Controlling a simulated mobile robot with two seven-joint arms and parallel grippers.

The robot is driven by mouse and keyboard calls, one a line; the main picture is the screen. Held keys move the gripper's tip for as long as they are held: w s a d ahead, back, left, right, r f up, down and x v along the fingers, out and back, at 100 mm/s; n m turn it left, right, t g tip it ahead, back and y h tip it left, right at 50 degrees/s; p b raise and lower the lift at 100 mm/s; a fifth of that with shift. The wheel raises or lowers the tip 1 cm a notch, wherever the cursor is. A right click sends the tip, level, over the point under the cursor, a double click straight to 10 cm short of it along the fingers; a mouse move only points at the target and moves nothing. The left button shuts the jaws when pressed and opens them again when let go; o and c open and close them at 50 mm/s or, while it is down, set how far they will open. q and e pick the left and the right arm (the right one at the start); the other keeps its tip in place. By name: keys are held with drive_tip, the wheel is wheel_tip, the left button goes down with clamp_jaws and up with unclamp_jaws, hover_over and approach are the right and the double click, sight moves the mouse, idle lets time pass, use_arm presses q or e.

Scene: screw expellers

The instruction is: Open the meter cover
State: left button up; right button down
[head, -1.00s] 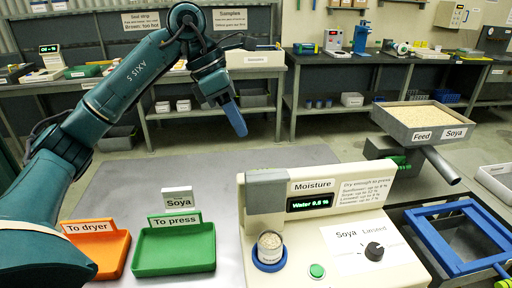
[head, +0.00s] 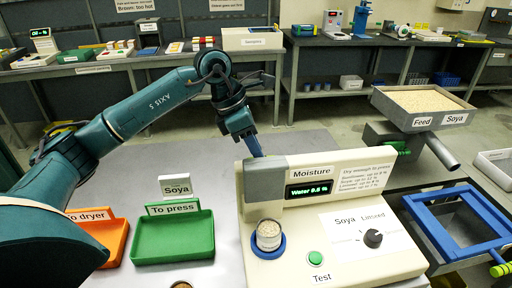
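The moisture meter (head: 300,215) is a cream box with a lit green display (head: 309,189). A grey block (head: 266,180), seemingly its cover, sits at the upper left of the box; I cannot tell how far it is turned. Below it a clear cup of pale grains (head: 268,235) stands exposed in a blue ring. My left gripper (head: 255,148), with blue fingers pointing down, is just above and behind the grey block. Contact is unclear. Its fingers overlap in this view, so their opening is hidden. My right gripper is not in view.
A green "To press" tray (head: 173,252) and an orange "To dryer" tray (head: 113,243) lie left of the meter. The green Test button (head: 315,258) and dark knob (head: 373,238) are on its front. A feed hopper (head: 421,119) and blue frame (head: 410,206) stand right.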

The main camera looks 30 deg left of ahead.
use_arm(q)
drive_tip(key=shift+w+d+f, duration=0.1)
drive_tip(key=shift+d+f, duration=0.1)
drive_tip(key=shift+f, duration=0.25)
clamp_jaws()
